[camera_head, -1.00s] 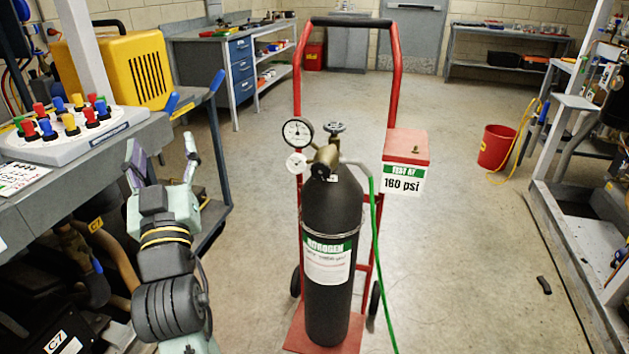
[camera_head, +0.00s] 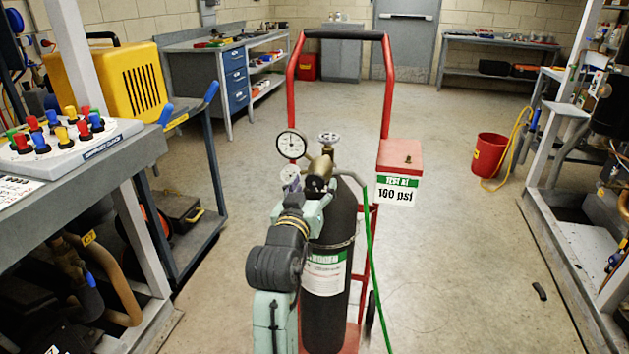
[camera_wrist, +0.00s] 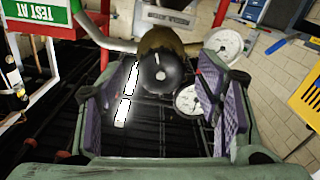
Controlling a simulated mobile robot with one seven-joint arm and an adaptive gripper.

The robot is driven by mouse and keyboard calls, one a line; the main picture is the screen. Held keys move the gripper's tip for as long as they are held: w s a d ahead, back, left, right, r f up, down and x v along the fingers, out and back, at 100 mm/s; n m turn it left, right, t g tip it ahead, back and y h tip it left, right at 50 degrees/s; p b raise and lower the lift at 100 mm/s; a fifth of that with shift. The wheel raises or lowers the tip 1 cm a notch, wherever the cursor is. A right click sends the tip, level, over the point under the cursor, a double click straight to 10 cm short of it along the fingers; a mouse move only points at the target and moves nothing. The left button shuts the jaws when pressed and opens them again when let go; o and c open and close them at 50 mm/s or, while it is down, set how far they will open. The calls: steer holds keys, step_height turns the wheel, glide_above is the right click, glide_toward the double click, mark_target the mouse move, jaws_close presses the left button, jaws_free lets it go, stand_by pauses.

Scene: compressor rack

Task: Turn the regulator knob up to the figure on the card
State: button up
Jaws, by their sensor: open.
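The brass regulator (camera_head: 322,165) sits on top of the black nitrogen cylinder (camera_head: 342,225), with a large dial gauge (camera_head: 291,144) at upper left and a smaller one (camera_head: 290,174) partly hidden behind my gripper. In the wrist view the round black regulator knob (camera_wrist: 160,72) lies between and just beyond my finger pads. The large gauge (camera_wrist: 222,45) and small gauge (camera_wrist: 189,100) show to its right; their readings are too small to tell. My gripper (camera_wrist: 160,85) is open around the knob's line, not visibly touching it. The card (camera_head: 396,190) reads "TEST AT 160 psi".
The cylinder stands on a red hand cart (camera_head: 386,100) with a red box (camera_head: 400,153) at its right. A green hose (camera_head: 370,250) hangs down its right side. A grey bench (camera_head: 95,175) with coloured knobs is left; a red bucket (camera_head: 489,152) stands right.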

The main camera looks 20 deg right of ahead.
steer(key=shift+x, duration=0.95)
steer(key=c, duration=1.2)
steer(key=shift+m, duration=0.7)
steer(key=o, duration=1.2)
